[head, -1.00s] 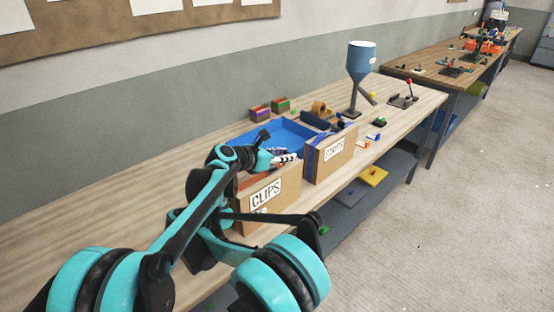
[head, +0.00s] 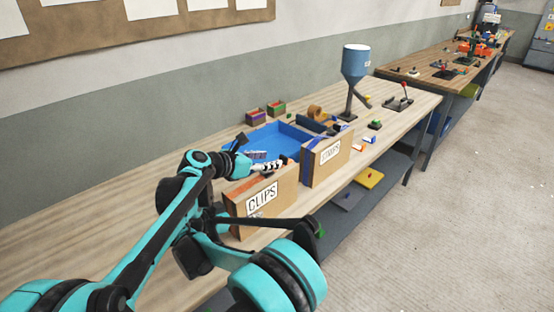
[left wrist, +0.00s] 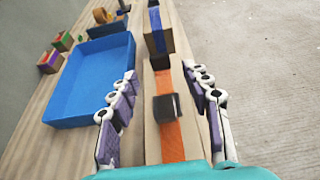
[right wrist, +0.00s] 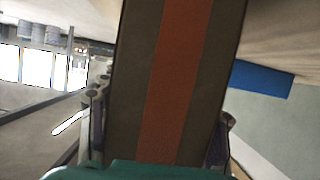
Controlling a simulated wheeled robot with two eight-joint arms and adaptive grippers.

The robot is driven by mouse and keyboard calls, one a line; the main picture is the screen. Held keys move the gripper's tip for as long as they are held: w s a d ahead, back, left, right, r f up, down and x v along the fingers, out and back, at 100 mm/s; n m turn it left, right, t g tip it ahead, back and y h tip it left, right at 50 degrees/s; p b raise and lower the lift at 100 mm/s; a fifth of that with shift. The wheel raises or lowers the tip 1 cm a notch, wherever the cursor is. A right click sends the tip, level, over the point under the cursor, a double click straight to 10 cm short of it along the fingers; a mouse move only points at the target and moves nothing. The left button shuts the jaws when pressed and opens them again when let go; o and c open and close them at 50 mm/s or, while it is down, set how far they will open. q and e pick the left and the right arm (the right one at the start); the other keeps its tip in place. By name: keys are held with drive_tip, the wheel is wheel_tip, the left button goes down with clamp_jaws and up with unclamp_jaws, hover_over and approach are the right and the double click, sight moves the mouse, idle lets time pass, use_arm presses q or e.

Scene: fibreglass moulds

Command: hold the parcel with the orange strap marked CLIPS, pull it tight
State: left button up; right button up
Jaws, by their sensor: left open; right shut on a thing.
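The CLIPS parcel (head: 280,195) is a tan box standing upright on the bench, its label facing the room. An orange strap (left wrist: 172,142) runs along its top, with a dark buckle (left wrist: 166,108) on it. My left gripper (head: 268,166) is open above the parcel's top. In the left wrist view its fingers (left wrist: 160,105) stand apart on both sides of the strap and buckle, holding nothing. In the right wrist view my right gripper (right wrist: 160,118) is shut on the parcel, one finger on each side, the strap (right wrist: 180,80) between them. In the head view my arms mostly hide the right gripper.
The STRIPS parcel (head: 328,155), with a blue strap, stands just beyond. A blue tray (head: 268,138) lies behind. Small boxes (head: 257,117), a tape roll (head: 315,112) and a blue hopper (head: 355,68) stand farther along. The bench's near edge is close to the parcels.

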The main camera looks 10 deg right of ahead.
use_arm(q)
drive_tip(key=v, duration=0.5)
drive_tip(key=shift+s+a+r, duration=0.1)
drive_tip(key=shift+s+a, duration=0.15)
use_arm(e)
drive_tip(key=shift+f, duration=0.1)
drive_tip(key=o, duration=1.8)
use_arm(q)
drive_tip(key=shift+w, duration=0.15)
use_arm(e)
drive_tip(key=shift+w, duration=0.1)
